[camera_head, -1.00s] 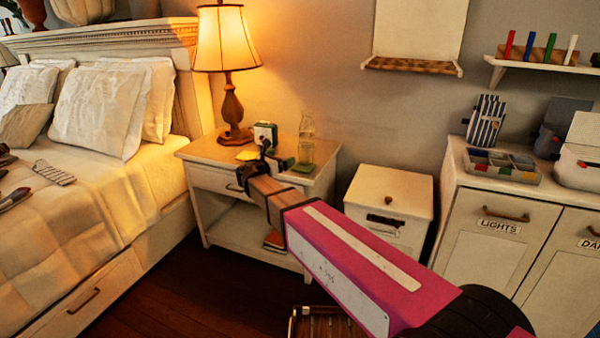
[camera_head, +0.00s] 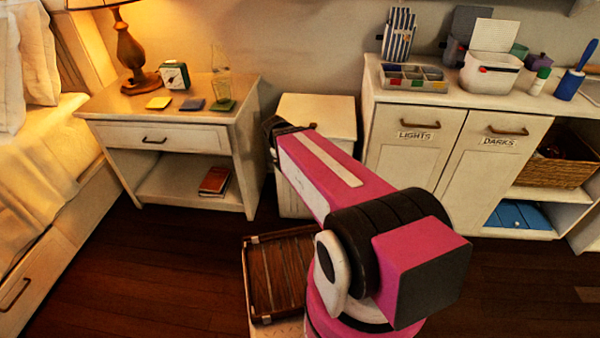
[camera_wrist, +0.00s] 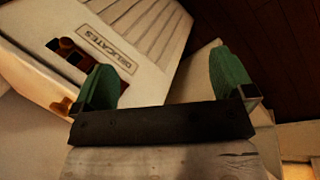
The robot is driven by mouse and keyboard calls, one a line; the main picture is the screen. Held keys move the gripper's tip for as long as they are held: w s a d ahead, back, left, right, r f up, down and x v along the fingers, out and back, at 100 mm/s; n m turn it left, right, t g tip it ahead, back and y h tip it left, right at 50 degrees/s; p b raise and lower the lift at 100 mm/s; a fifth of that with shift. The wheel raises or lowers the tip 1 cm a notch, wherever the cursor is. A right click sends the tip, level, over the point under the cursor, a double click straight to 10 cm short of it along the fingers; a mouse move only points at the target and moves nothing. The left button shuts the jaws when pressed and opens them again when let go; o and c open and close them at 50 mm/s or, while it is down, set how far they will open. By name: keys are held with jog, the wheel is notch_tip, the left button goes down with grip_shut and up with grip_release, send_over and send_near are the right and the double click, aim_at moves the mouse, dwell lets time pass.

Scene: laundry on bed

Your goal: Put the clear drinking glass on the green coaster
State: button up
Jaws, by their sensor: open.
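Clear glassware (camera_head: 221,88) stands upright at the right of the nightstand top in the head view. Its base overlaps the back of the green coaster (camera_head: 222,106); I cannot tell whether it rests on the coaster or just behind it. Its outline is faint and narrow at the top, so I cannot tell whether it is one vessel or two. My gripper (camera_wrist: 165,82) shows in the wrist view with its two green fingers wide apart and nothing between them.
A yellow coaster (camera_head: 158,102), a blue coaster (camera_head: 193,104), a green clock (camera_head: 174,75) and a lamp (camera_head: 131,52) share the nightstand (camera_head: 120,104). The white box (camera_head: 318,108), labelled "DELICATES" in the wrist view (camera_wrist: 140,30), stands beside it. A slatted wooden rack (camera_head: 277,275) is low in front.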

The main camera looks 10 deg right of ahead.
jog(key=s+f+m+g+y, duration=0.1)
jog(key=s+m+y, duration=0.2)
jog(key=s+m, duration=0.3)
jog(key=shift+s+d+f+y, duration=0.2)
jog(key=shift+d+f+y, duration=0.1)
jog(key=shift+d+f, duration=0.05)
jog(key=shift+w+d, duration=0.1)
jog(key=shift+d+r, duration=0.1)
jog(key=shift+d, duration=0.3)
